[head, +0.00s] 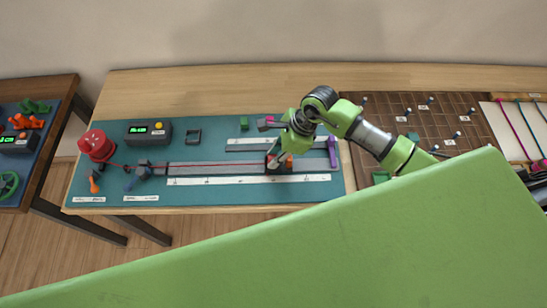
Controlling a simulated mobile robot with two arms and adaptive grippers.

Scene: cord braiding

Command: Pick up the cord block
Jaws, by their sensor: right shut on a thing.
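My right gripper (277,156) reaches down from the green wrist onto the right part of the teal mat. It is shut at a small dark block (270,168), which I take to be the cord block. The fingers and a pale round part overlap it, so the exact grip is hard to see. A red cord (215,163) runs from the red spool (97,145) at the left to this spot. I cannot tell whether the block is clear of the mat. My left gripper is not in view.
A grey track and white ruler (225,181) lie on the teal mat (215,200). An orange piece (289,162) and a purple piece (332,152) are close to the right gripper. A dark box with a green display (148,133) stands at the back left. A brown pegboard (408,110) is at right.

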